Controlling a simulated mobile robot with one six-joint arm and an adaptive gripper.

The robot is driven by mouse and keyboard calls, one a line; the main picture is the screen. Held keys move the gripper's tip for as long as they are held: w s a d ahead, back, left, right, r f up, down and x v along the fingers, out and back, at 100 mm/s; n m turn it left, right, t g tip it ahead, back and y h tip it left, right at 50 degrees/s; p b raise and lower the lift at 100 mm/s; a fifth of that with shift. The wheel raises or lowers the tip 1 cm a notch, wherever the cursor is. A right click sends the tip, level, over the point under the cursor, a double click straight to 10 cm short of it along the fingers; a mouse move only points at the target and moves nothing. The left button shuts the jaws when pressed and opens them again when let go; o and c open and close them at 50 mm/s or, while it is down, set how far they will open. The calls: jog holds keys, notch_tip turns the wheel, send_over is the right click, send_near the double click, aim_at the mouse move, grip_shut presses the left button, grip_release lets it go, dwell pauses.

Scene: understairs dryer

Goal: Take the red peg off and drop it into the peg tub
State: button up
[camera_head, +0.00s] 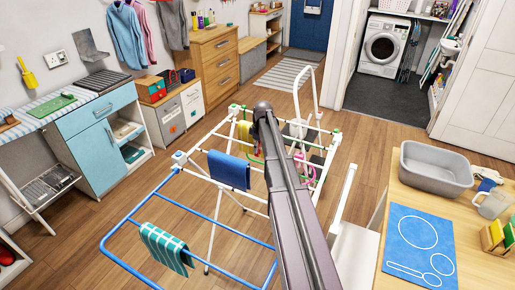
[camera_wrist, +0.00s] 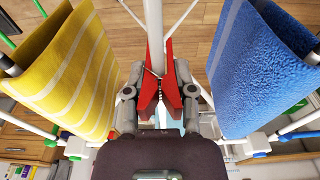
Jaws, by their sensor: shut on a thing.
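In the head view my arm hides most of the gripper. A pink item (camera_head: 304,168) hangs at the airer's right side; I cannot tell whether it is the peg tub.
A yellow striped cloth (camera_wrist: 62,70) and a blue towel (camera_wrist: 262,70) hang either side of my gripper. The airer (camera_head: 215,218) also carries a green checked cloth (camera_head: 166,249). A grey basin (camera_head: 436,168) stands on the right table. Floor is clear left of the airer.

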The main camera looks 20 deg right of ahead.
jog(key=shift+r+p, duration=4.7)
jog(key=shift+r, duration=0.15)
notch_tip(320, 180, up, 9)
jog(key=p, duration=0.9)
jog(key=shift+f, duration=0.1)
